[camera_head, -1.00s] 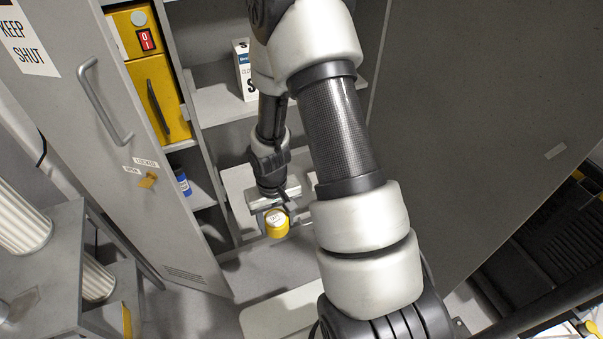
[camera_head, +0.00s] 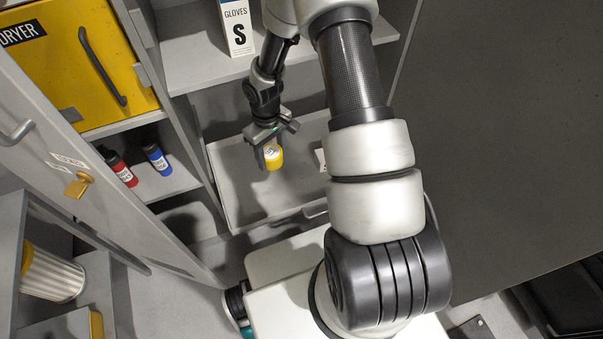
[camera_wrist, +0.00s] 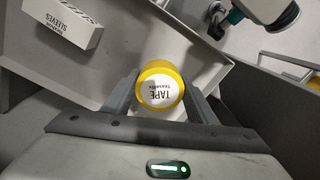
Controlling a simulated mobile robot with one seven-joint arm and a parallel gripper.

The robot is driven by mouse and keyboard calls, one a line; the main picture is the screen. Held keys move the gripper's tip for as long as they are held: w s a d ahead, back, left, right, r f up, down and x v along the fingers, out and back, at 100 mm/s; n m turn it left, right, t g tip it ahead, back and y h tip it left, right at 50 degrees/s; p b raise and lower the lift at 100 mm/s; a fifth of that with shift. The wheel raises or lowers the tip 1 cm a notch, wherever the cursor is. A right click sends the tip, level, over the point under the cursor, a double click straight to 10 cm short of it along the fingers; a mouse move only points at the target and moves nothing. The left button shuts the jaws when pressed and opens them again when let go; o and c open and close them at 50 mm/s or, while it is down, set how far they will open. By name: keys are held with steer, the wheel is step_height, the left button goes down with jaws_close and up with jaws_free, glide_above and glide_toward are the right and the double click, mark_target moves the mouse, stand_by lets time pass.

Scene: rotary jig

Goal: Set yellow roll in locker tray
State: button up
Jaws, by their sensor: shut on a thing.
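The yellow roll (camera_head: 273,157) has a white end face; in the wrist view (camera_wrist: 161,88) that face reads "TAPE". My gripper (camera_head: 268,150) is shut on the roll, with one finger on each side of it in the wrist view (camera_wrist: 160,95). The grey locker tray (camera_head: 232,193) is pulled out of the locker, and its rim and floor show below the roll in the head view. The roll appears above the tray floor; the exact gap cannot be told. The tray also shows in the wrist view (camera_wrist: 90,85).
A white sleeves box (camera_wrist: 62,28) lies in the tray. A gloves box (camera_head: 236,27) stands on the shelf above. Red (camera_head: 121,170) and blue (camera_head: 157,159) bottles and a yellow dryer (camera_head: 75,60) are at left. The open locker door (camera_head: 110,205) flanks the tray's left.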

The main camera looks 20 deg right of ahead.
steer(key=n+b, duration=0.2)
steer(key=b, duration=0.2)
glide_toward(275, 182)
step_height(275, 182, down, 6)
steer(key=shift+a+b, duration=0.1)
steer(key=shift+b, duration=1.15)
steer(key=shift+f, duration=0.2)
steer(key=o, duration=1.2)
steer(key=shift+c, duration=0.2)
steer(key=shift+s, duration=0.1)
